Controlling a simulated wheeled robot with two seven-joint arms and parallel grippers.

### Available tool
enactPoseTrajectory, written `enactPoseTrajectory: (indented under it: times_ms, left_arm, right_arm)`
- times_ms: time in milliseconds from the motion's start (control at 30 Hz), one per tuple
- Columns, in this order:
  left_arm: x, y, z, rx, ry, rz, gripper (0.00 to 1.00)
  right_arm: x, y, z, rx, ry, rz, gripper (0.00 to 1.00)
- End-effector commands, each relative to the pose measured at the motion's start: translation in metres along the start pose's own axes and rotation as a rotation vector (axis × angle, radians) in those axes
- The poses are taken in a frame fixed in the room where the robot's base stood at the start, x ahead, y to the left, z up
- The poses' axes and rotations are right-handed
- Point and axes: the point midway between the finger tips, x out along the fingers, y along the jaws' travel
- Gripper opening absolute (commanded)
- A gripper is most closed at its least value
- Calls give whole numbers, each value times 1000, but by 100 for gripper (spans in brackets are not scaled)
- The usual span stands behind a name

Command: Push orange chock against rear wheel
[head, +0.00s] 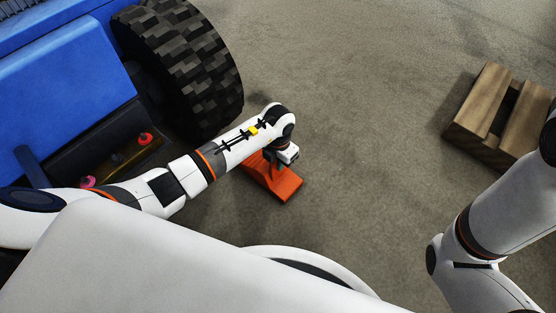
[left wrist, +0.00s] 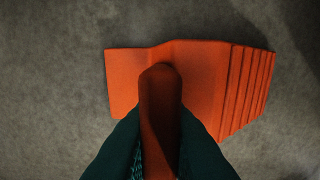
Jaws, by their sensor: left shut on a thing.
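The orange chock (head: 284,188) lies on the floor to the right of and a little below the big black tyre (head: 187,68) in the head view, with a gap between them. My left gripper (head: 277,167) is over the chock, partly hidden by its own wrist. In the left wrist view the chock (left wrist: 195,80) shows its flat end at left and its ridged slope at right. The dark green fingers of my left gripper (left wrist: 160,150) are shut on the chock's raised orange handle (left wrist: 160,100). My right gripper is outside the views.
A blue vehicle body (head: 70,75) with the tyre fills the upper left. Red and pink knobs (head: 145,138) sit on a panel below it. The floor (head: 360,120) between is clear.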

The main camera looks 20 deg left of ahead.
Motion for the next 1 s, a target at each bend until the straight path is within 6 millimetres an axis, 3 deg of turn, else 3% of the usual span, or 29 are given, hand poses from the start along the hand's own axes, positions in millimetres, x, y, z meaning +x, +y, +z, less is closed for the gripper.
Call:
enactPoseTrajectory:
  times_ms: [267,300,433,767,1000]
  left_arm:
    - [0,-1,-1,-1,2,-1,0]
    - [0,-1,-1,-1,2,-1,16]
    - [0,-1,0,-1,1,-1,37]
    - [-1,0,1,-1,-2,0,38]
    - [-36,-1,0,-1,-1,-2,38]
  right_arm:
    - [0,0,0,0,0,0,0]
    - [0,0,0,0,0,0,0]
    - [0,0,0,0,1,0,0]
    - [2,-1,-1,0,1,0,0]
    - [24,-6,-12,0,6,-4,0]
